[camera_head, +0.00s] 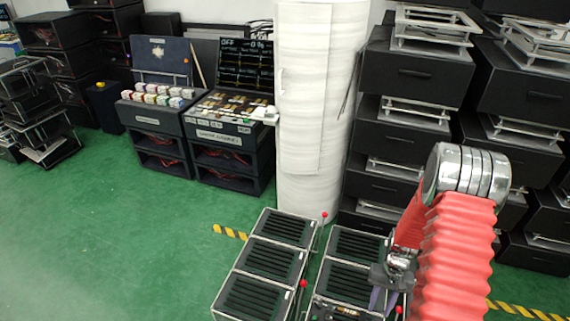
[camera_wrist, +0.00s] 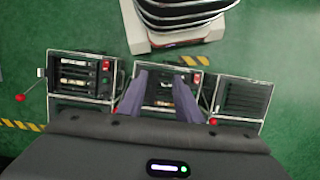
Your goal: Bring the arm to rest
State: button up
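My arm, with red ribbed bellows and a silver joint, hangs at the right of the head view. My gripper (camera_wrist: 161,84) shows in the wrist view as two purple fingers spread apart, with nothing seen held between them. It is open above a middle fixture (camera_wrist: 160,92), whose panel shows between the fingers; the height is hard to judge. In the head view a purple finger (camera_head: 378,299) shows in part beside the right fixture row (camera_head: 347,277). A left fixture (camera_wrist: 78,76) and a right fixture (camera_wrist: 244,96) flank the fingers in the wrist view.
Red-knobbed levers (camera_head: 303,284) stand beside the fixtures; one knob (camera_wrist: 20,97) sticks out left in the wrist view. A white wrapped column (camera_head: 312,110) stands behind. Black box stacks (camera_head: 409,75) fill the right. Green floor (camera_head: 110,230) is clear at left.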

jog(key=s+a+r+n+t, duration=0.1)
jog(key=s+a+r+t, duration=0.2)
jog(key=r, duration=1.2)
jog(key=s+a+r+n+t, duration=0.1)
jog(key=s+a+r+t, duration=0.2)
jog(key=r, duration=1.2)
jog(key=s+a+r+n+t+h, duration=0.1)
jog(key=s+a+r, duration=0.4)
jog(key=r, duration=1)
jog(key=a+t, duration=0.1)
jog(key=a, duration=0.2)
jog(key=shift+s+a+r+n+t, duration=0.3)
jog(key=shift+a+n+t, duration=0.05)
jog(key=shift+n+t, duration=0.05)
jog(key=shift+s, duration=0.15)
